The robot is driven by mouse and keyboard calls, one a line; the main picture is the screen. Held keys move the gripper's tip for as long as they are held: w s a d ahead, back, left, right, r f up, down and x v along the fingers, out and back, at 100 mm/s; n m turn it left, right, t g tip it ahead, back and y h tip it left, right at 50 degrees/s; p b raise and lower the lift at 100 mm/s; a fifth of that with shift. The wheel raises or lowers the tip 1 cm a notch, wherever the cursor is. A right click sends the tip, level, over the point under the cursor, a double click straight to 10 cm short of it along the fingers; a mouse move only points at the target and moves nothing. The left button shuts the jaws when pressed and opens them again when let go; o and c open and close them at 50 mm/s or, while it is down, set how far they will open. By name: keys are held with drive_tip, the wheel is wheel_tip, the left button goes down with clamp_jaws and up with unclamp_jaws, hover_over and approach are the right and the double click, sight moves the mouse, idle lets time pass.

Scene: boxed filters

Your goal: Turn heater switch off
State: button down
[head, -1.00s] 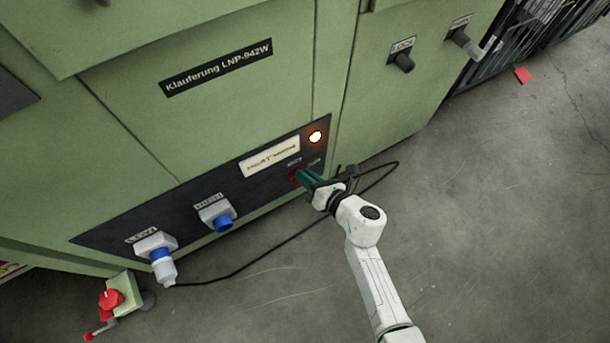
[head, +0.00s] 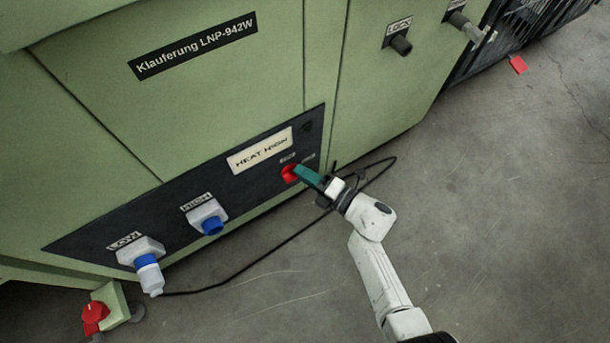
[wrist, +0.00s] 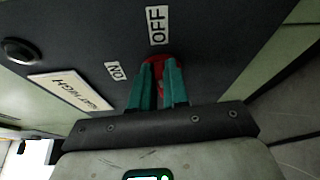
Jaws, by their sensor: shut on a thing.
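The red heater switch (head: 289,173) sits on the dark panel (head: 80,232) of the green machine, below the "HEAT HIGH" label (head: 260,151). My gripper (head: 298,173) reaches it from the right with green fingers. In the wrist view my gripper (wrist: 158,68) is shut on the red switch (wrist: 155,60), whose rim shows around and between the fingertips. The "OFF" label (wrist: 157,25) is just beyond the switch, and the "ON" label (wrist: 115,71) is to its left. The round indicator lamp (head: 307,127) at the panel's upper right is dark; it also shows in the wrist view (wrist: 20,51).
Two sockets with blue parts, "LOW" (head: 140,250) and "HIGH" (head: 206,215), sit on the panel's left. A black cable (head: 240,280) runs across the floor beneath my gripper.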

drive_tip(key=shift+w+f+m+y+b, duration=0.2)
drive_tip(key=shift+m+y+b, duration=0.15)
drive_tip(key=shift+m, duration=0.15)
drive_tip(key=shift+r, duration=0.15)
drive_tip(key=c, duration=1.1)
unclamp_jaws()
drive_tip(key=shift+a, duration=0.15)
drive_tip(key=shift+p+v, duration=1.85)
drive_tip(key=shift+v, duration=3.65)
